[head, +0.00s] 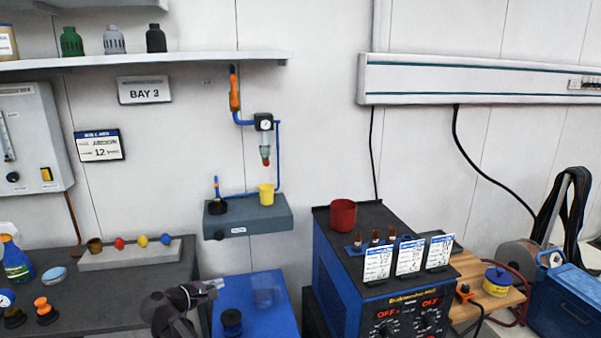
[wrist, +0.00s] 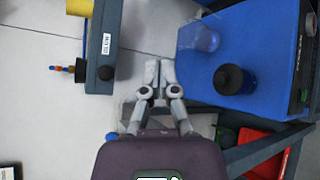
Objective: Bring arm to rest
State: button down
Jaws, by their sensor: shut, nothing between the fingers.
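My gripper (head: 213,286) shows low in the middle of the head view, at the end of my dark arm, beside the blue-topped surface (head: 285,316). In the wrist view my gripper (wrist: 159,66) points up the picture with its two grey fingers together. The fingers are shut and hold nothing. In the wrist view the gripper is between the grey wall shelf and the blue surface, and I see no contact with either.
A translucent cup (head: 264,293) and a dark round container (head: 232,322) stand on the blue surface. A grey wall shelf (head: 262,221) holds a yellow cup (head: 266,193). A blue machine (head: 345,290) with a red cup (head: 343,214) stands right. A dark bench (head: 120,300) is left.

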jog(key=s+d+f+m+g+p, duration=0.1)
jog(key=d+m+g, duration=0.2)
jog(key=d, duration=0.5)
jog(key=s+d+f+m+g+y+p, duration=0.1)
jog(key=d+f+m+g+p, duration=0.1)
jog(key=d, duration=0.7)
jog(key=s+d+f+m+g+p, duration=0.1)
jog(key=d+m+g, duration=0.2)
jog(key=d, duration=0.5)
jog(key=s+d+m+g+y+p, duration=0.4)
jog(key=s+d+m+y, duration=0.3)
jog(key=s+d, duration=0.5)
jog(key=d+m+p, duration=0.1)
jog(key=d+m, duration=0.1)
jog(key=d, duration=0.1)
